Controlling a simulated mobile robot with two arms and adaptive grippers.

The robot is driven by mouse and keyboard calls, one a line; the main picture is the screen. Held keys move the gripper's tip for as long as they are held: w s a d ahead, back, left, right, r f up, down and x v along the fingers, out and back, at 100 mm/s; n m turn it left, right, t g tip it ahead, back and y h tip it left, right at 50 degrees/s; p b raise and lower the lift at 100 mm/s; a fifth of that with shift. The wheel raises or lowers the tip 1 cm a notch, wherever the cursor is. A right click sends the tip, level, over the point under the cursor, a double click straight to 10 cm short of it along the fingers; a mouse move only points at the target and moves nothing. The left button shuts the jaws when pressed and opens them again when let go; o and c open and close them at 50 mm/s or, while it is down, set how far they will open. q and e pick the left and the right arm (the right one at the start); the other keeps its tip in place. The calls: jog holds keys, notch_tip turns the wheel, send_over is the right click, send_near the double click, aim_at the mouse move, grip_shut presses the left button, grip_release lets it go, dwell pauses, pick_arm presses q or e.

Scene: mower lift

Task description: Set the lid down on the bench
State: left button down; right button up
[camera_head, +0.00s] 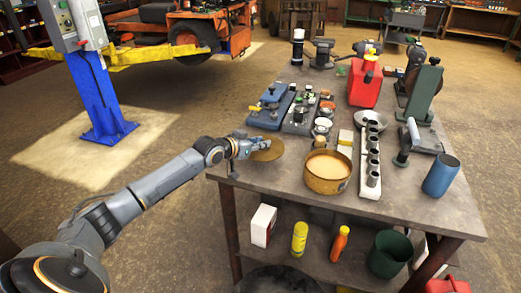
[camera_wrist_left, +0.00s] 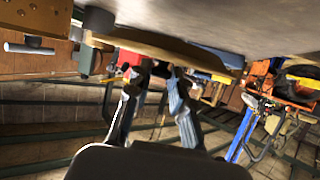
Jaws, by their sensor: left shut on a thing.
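The lid is a flat, round, brown disc (camera_head: 268,150) over the left edge area of the bench (camera_head: 265,181), lying about level. My left gripper (camera_head: 246,147) reaches in from the left and is shut on the lid's near-left rim. In the left wrist view my left gripper's fingers (camera_wrist_left: 163,82) reach up to the lid, which shows edge-on as a tan band (camera_wrist_left: 150,42) close to the grey bench surface (camera_wrist_left: 215,18). I cannot tell whether the lid touches the bench. A round yellow-brown tin (camera_head: 327,184) with a pale tan top stands to its right. My right gripper is not in view.
Behind the lid are a blue tool tray (camera_head: 271,108) and a grey tray of small parts (camera_head: 301,115). A rack of metal cups (camera_head: 373,165), a red can (camera_head: 366,84) and a blue cup (camera_head: 440,176) stand farther right. Bare bench lies just in front of the lid.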

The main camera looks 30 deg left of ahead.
aim_at(260, 151)
pick_arm(q)
jog(key=shift+w+a+f, duration=0.1)
jog(key=shift+w+f, duration=0.3)
jog(key=shift+f, duration=0.05)
notch_tip(260, 151, down, 3)
jog(key=shift+w+f, duration=0.1)
jog(key=shift+f, duration=0.05)
jog(key=shift+f, duration=0.1)
jog(key=c, duration=1.6)
grip_release()
jog(key=shift+f, duration=0.1)
jog(key=o, duration=0.4)
